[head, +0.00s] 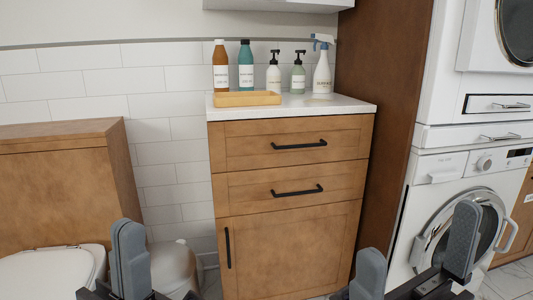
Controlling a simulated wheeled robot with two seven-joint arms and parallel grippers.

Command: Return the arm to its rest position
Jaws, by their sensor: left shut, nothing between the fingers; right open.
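My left gripper (129,252) is at the lower left, in front of the toilet and the small bin. Its grey fingers are shut together with nothing between them. My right gripper (418,240) is at the lower right, in front of the cabinet's lower right corner and the washing machine. Its two fingers are wide apart and empty. Most of both arms is out of view below the picture.
A wooden cabinet (290,190) stands in the middle; its white top holds a wooden tray (246,99), several bottles and a spray bottle (322,75). A toilet (55,270) and bin (172,268) are left, a washing machine (471,205) right. All cabinet drawers are closed.

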